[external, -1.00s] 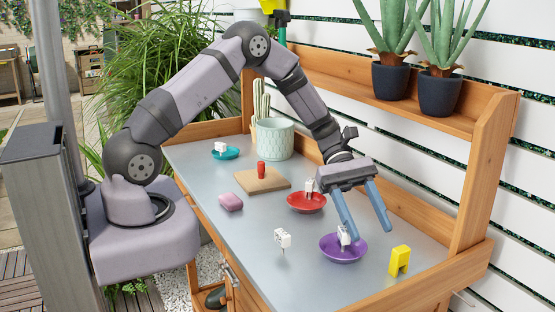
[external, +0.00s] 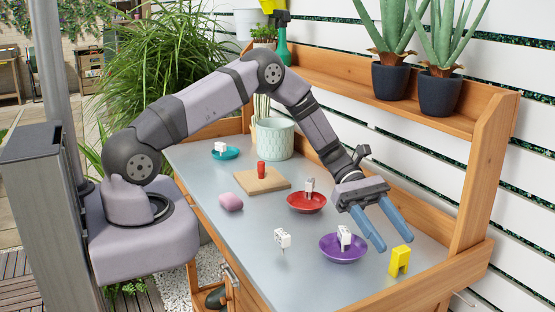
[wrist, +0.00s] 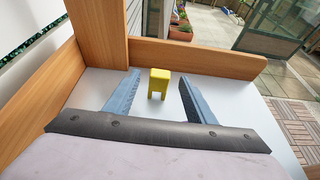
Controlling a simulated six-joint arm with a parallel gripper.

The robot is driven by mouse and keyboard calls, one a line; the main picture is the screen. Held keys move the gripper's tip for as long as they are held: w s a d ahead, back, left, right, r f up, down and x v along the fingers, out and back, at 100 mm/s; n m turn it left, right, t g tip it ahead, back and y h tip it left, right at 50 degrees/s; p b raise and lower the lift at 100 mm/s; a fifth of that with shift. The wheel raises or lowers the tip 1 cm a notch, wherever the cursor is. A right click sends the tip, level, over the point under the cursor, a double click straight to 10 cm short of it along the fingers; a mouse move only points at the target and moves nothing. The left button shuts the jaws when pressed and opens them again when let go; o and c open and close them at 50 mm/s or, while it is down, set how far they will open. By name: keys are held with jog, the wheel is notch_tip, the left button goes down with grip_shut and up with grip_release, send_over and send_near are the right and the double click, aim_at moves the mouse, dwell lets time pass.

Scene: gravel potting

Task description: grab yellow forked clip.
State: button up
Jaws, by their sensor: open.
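The yellow forked clip (external: 399,261) stands upright on the grey tabletop near the right end of the bench, prongs down. In the wrist view the clip (wrist: 159,83) appears between and beyond the two blue fingers. My gripper (external: 396,243) is open and empty, a little above the table and just left of the clip in the external view. The fingertips (wrist: 160,79) sit on either side of the clip in the wrist view, apart from it.
A purple saucer (external: 330,254) with a white clip (external: 344,237) lies just left of my gripper. A red saucer (external: 294,203), a wooden block (external: 277,184), a pink lump (external: 231,202) and another white clip (external: 282,238) lie farther left. Wooden edging (external: 440,265) borders the bench beyond the yellow clip.

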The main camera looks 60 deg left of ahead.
aim_at(398, 247)
jog(key=p+x, duration=0.2)
jog(key=x, duration=0.1)
jog(key=shift+d, duration=0.1)
jog(key=shift+d+f, duration=0.45)
jog(key=shift+d, duration=0.15)
jog(key=c, duration=1.1)
